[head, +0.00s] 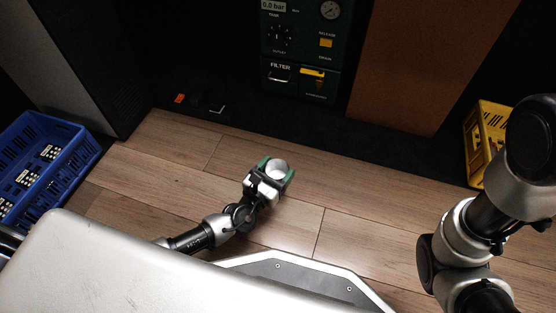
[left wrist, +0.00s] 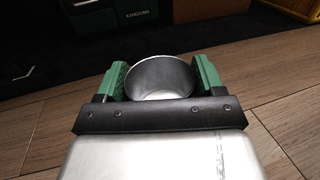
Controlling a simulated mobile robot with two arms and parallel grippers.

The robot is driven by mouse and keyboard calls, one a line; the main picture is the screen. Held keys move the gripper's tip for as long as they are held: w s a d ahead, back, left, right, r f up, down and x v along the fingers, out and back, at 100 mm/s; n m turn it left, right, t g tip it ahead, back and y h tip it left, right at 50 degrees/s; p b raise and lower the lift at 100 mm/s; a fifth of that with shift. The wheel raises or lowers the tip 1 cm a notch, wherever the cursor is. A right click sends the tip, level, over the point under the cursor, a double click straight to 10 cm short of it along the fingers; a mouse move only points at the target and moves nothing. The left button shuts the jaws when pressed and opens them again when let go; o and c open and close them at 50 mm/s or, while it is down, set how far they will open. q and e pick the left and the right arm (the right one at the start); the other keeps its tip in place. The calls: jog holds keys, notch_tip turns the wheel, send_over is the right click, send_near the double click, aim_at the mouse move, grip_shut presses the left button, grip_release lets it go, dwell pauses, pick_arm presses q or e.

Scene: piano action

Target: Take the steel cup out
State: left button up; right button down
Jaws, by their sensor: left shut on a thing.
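The steel cup (head: 278,167) is a small silver cup with a round open mouth. My left gripper (head: 274,175) has green finger pads and is shut on the cup, above the wooden floor. In the left wrist view the cup (left wrist: 162,77) sits between the two green pads of my left gripper (left wrist: 162,82), with its open mouth facing up; its lower part is hidden by the dark gripper bar. My right arm shows at the right of the head view, but its gripper is out of view.
A dark green cabinet (head: 300,50) with a gauge, dial and filter drawer stands at the back. A blue crate (head: 82,160) is at the left, a yellow crate (head: 476,130) at the right. A brown panel (head: 425,60) stands behind. The wooden floor (head: 370,200) around the gripper is clear.

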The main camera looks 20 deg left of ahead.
pick_arm(q)
jog(key=s+r+p, duration=0.1)
jog(key=s+p, duration=0.2)
jog(key=s, duration=0.5)
jog(key=shift+s+d+r+p, duration=0.25)
jog(key=shift+s+d+p, duration=0.05)
jog(key=shift+s, duration=0.1)
